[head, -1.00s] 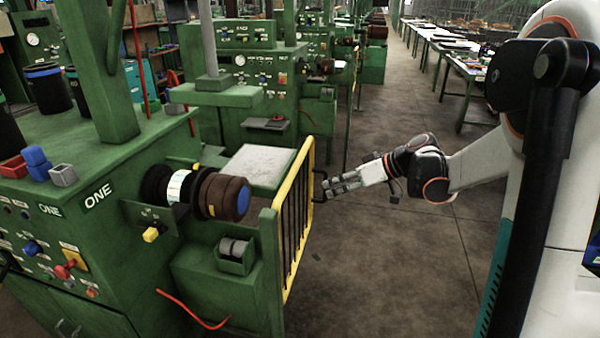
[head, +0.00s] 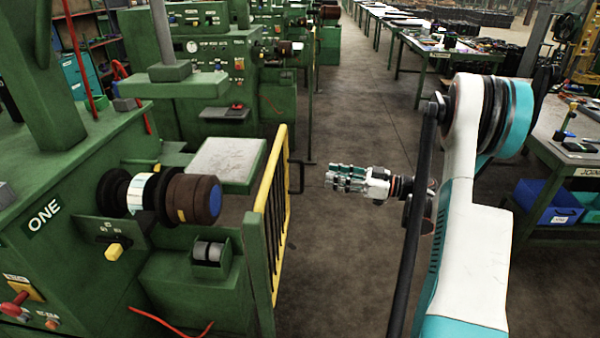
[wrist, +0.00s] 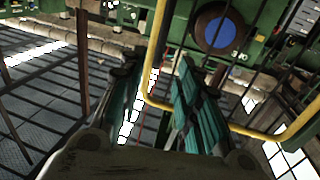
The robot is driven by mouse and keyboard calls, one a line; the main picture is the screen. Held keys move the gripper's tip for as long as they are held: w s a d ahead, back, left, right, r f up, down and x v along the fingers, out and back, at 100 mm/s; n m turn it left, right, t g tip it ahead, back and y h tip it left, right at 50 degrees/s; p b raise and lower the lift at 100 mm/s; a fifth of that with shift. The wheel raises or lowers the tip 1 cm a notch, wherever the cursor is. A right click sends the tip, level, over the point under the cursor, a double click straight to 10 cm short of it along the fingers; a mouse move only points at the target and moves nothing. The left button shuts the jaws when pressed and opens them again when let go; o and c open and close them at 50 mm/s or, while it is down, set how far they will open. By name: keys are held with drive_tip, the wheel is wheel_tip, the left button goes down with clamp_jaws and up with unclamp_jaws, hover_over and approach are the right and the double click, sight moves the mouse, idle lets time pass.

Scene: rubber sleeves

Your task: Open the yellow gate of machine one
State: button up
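The yellow gate (head: 277,180) of machine one has black bars and stands upright on the aisle side, beside a green post (head: 260,270). Its dark handle (head: 297,177) juts toward the aisle. My gripper (head: 329,178) is to the right of the handle at about its height, with a visible gap between them. The gripper's teal fingers look spread, with nothing held between them. In the wrist view the gate's yellow frame (wrist: 220,126) lies beyond my gripper (wrist: 150,75). I cannot make out the handle in that view.
Machine one (head: 60,260) carries the label ONE and a brown roller with a blue end (head: 195,198). The aisle floor (head: 350,250) is clear on the gate's right. A table with a blue bin (head: 545,203) stands at the far right.

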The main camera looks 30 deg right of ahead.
drive_tip(key=b, duration=0.2)
hover_over(302, 189)
drive_tip(key=shift+w+d, duration=0.1)
drive_tip(key=shift+w, duration=0.25)
clamp_jaws()
